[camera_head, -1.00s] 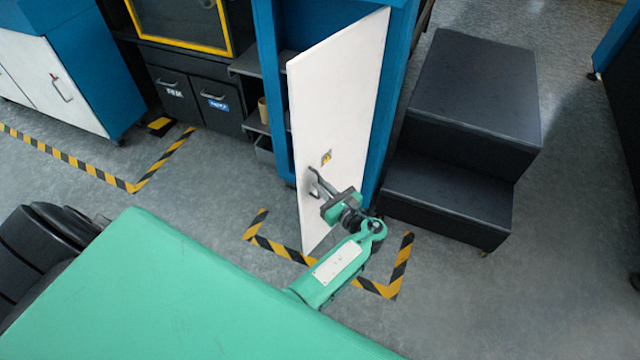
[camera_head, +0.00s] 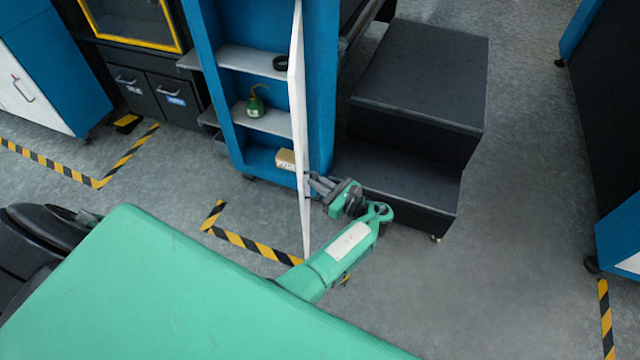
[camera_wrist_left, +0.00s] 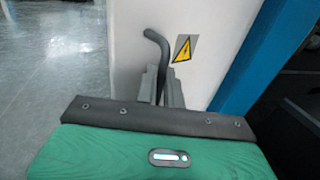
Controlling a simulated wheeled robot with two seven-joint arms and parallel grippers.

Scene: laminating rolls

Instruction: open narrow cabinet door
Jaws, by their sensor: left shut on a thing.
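The narrow cabinet (camera_head: 322,100) is a tall blue frame with pale shelves. Its white door (camera_head: 299,130) stands swung out, seen nearly edge-on in the head view, with the shelves showing to its left. My left gripper (camera_head: 315,184) is at the door's right-hand face, shut on the dark door handle (camera_wrist_left: 157,46). In the left wrist view the handle's bent upper end rises above the fingers (camera_wrist_left: 161,85), beside a yellow warning sticker (camera_wrist_left: 183,50) on the white door panel. My right gripper is not in view.
Black steps (camera_head: 400,185) stand close right of the cabinet. The shelves hold a green can (camera_head: 256,103), a black ring (camera_head: 281,63) and a small box (camera_head: 286,159). Striped floor tape (camera_head: 250,245) lies in front. Open floor extends at the right.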

